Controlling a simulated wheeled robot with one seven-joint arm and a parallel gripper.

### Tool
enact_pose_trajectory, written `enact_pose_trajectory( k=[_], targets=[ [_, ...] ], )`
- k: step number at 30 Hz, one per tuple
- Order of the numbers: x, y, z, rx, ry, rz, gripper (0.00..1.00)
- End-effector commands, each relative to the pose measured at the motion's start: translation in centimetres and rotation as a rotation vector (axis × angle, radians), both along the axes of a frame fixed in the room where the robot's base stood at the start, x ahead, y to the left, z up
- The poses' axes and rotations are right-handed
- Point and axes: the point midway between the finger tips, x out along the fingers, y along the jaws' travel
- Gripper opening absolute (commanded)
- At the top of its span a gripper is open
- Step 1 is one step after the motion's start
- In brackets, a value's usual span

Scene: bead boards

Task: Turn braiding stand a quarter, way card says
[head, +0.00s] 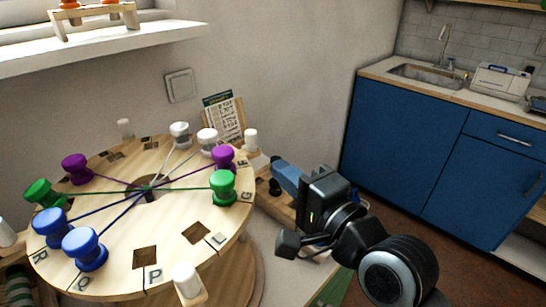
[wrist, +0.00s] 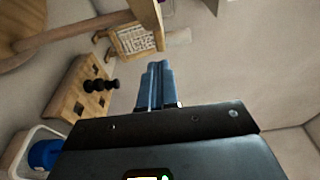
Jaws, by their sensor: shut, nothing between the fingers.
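The braiding stand (head: 125,270) is a round pale wooden disc with lettered square slots and a dark centre hole. Purple, green, blue and white bobbins sit around it, with threads running to the middle. White-topped pegs stick up at its rim, one at the right (head: 251,138) and one at the front (head: 187,280). The card (head: 222,118) leans on a wooden holder behind the disc; its print is too small to read. My gripper (head: 276,168) is shut and empty, just right of the disc and apart from it. Its blue fingers also show in the wrist view (wrist: 158,80).
A wooden block (wrist: 68,100) with black pegs lies by my gripper. A pale container with something blue (wrist: 42,153) is at the lower left of the wrist view. A white shelf (head: 110,45) overhangs the disc's back. Blue cabinets (head: 400,145) with a sink stand right.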

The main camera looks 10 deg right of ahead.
Motion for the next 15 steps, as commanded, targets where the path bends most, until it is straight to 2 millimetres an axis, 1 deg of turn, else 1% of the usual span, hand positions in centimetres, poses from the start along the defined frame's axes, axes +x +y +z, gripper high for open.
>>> enact_pose_trajectory(
  k=[1, 6, 10, 15],
  targets=[
    [0.8, 0.4, 0.2, 0.001, -0.001, 0.002, 0.0],
    [2.7, 1.1, 0.1, -0.001, -0.001, -0.001, 0.0],
    [3.4, 1.4, 0.1, -0.001, -0.001, -0.001, 0.0],
    [3.6, 1.5, 0.0, -0.001, -0.001, -0.002, 0.0]
  ],
)
